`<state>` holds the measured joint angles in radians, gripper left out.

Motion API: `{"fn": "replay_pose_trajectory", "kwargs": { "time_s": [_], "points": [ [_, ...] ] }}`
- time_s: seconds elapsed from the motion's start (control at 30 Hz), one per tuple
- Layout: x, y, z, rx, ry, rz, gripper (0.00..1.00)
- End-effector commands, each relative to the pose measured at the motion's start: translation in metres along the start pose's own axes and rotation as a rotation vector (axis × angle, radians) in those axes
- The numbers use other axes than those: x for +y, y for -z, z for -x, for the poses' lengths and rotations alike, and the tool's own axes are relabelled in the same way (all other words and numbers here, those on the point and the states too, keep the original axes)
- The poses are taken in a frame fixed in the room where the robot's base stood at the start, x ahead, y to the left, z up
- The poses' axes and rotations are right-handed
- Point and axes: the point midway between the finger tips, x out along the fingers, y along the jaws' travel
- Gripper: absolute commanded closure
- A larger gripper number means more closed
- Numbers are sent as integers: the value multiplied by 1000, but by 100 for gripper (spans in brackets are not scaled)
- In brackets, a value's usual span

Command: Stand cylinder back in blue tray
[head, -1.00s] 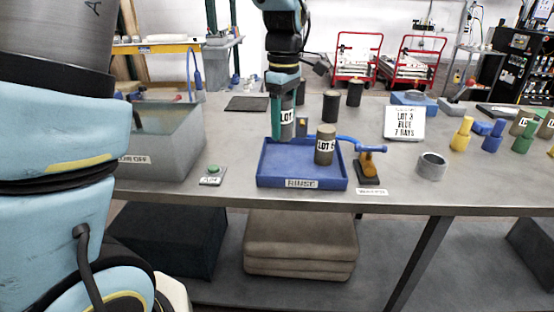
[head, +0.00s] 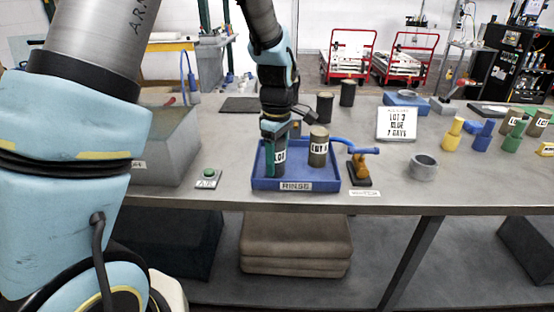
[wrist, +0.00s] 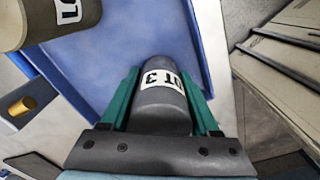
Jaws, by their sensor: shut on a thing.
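My gripper (head: 274,150) has its green fingers shut on a dark grey cylinder (head: 280,157) with a white label. In the wrist view this cylinder (wrist: 160,108) sits between the two fingers, and its label ends in "OT 3". It is upright inside the left part of the blue tray (head: 328,184) marked RINSE. I cannot tell whether its base touches the tray floor. A browner labelled cylinder (head: 318,150) stands upright in the tray to its right, apart from it. It also shows at the upper left of the wrist view (wrist: 40,25).
An orange-brown fixture (head: 360,166) with a blue hose stands right of the tray, near a grey ring (head: 423,167). Two dark cylinders (head: 347,93) stand behind.

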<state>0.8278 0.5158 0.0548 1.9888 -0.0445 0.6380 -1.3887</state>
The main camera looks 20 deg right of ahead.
Motion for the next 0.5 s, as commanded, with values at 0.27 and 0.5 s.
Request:
{"fn": "replay_pose_trajectory", "kwargs": {
  "time_s": [0.27,0.5],
  "points": [
    [0,0,-3,0,0,0,21],
    [0,0,-3,0,0,0,8]
  ]
}}
